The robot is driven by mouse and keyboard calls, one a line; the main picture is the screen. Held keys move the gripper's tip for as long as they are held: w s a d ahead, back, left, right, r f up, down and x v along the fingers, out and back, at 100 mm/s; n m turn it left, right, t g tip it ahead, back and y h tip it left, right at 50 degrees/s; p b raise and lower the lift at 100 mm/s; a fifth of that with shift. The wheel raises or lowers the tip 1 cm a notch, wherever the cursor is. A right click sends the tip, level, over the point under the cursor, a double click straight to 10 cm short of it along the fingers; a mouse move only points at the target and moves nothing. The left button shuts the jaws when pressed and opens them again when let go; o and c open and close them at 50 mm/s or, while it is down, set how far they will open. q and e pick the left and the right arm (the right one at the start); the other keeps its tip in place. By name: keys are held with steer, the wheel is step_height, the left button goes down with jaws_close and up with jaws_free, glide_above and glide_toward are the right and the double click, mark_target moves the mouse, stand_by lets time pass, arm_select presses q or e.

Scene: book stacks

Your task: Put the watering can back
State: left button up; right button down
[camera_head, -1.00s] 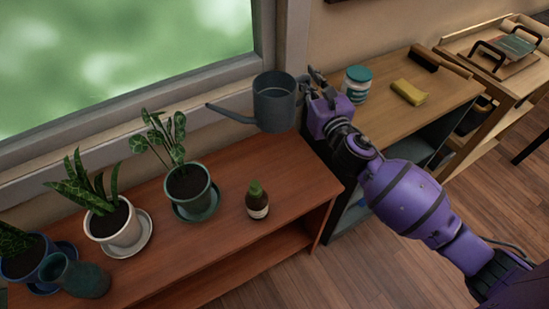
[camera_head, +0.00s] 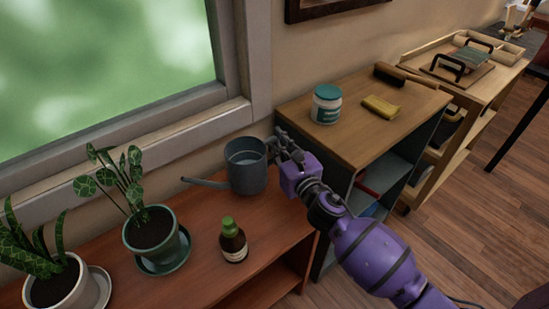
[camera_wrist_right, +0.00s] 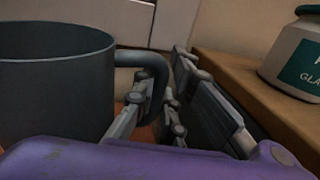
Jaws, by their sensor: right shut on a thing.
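The dark grey watering can (camera_head: 246,168) is upright over the back right end of the red-brown plant shelf (camera_head: 205,228), near the window wall. Its long spout points left. I cannot tell whether its base touches the shelf. My right gripper (camera_head: 284,150) is at the can's right side, shut on its handle. In the right wrist view the can's body (camera_wrist_right: 55,85) fills the left, and its curved handle (camera_wrist_right: 148,62) runs in between the fingers (camera_wrist_right: 160,100). My left gripper is not in view.
A brown bottle (camera_head: 233,242) stands in front of the can. A potted plant (camera_head: 152,236) is to its left. Bare shelf lies around the bottle.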

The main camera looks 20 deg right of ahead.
step_height(320, 180, down, 3)
steer(key=shift+f+b, duration=0.2)
steer(key=shift+b, duration=0.5)
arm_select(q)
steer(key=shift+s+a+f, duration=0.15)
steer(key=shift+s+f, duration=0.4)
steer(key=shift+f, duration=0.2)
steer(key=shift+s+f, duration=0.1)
arm_select(e)
steer(key=c, duration=2.3)
jaws_free()
steer(key=shift+f, duration=0.25)
steer(key=o, duration=0.5)
steer(key=shift+r, duration=0.1)
